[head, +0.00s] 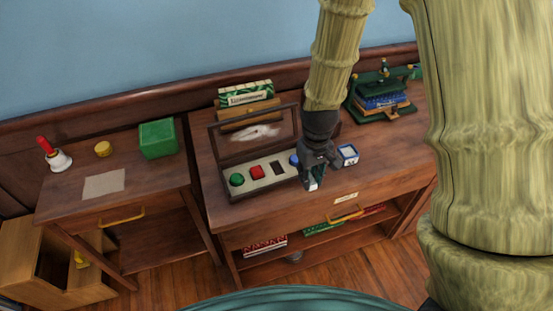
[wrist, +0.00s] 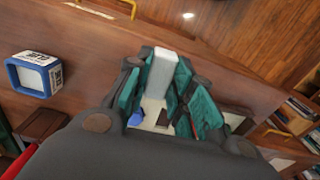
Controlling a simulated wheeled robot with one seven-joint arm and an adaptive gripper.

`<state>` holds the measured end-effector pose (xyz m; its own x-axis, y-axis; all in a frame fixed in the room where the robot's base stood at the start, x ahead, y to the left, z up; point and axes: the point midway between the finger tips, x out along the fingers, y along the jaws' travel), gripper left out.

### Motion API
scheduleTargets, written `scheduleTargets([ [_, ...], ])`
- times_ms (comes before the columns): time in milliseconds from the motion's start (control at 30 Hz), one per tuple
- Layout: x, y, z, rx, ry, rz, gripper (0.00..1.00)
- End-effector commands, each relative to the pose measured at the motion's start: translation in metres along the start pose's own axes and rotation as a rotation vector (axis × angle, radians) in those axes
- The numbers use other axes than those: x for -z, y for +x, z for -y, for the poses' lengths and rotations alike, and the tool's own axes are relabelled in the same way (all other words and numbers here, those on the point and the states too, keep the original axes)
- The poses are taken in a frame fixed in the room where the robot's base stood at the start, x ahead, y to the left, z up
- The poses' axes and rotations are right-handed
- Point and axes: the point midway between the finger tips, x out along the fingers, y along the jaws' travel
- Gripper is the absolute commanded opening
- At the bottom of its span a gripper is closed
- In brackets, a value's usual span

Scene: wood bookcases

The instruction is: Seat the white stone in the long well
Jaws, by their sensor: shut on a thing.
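My gripper (head: 315,176) is shut on the white stone (wrist: 161,68), a long pale block standing between the teal finger pads in the wrist view. In the head view only a small pale bit of it shows. The gripper is at the front right corner of an open box (head: 234,198) on the desk. Its pale panel holds a green round stone (head: 237,180), a red stone (head: 257,172), a dark, empty-looking long well (head: 278,168) and a blue stone (head: 294,160) partly hidden by the gripper. The wrist view shows part of the blue stone (wrist: 135,119) beyond the fingers.
The box's raised glazed lid (head: 236,142) stands behind the wells. A blue-and-white block (head: 348,154) sits right of the gripper. A book stand (head: 382,102) is at the back right.

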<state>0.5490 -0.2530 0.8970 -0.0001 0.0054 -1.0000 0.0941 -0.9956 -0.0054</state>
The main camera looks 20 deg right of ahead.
Motion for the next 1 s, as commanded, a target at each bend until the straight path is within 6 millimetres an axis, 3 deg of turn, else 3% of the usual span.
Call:
scheduleTargets([
  [300, 0.065, 0.004, 0.026, -0.002, -0.009, 0.000, 0.00],
  [600, 0.115, 0.009, 0.043, -0.002, -0.007, -0.001, 0.00],
  [1000, 0.125, 0.022, 0.046, -0.001, -0.003, 0.001, 0.00],
])
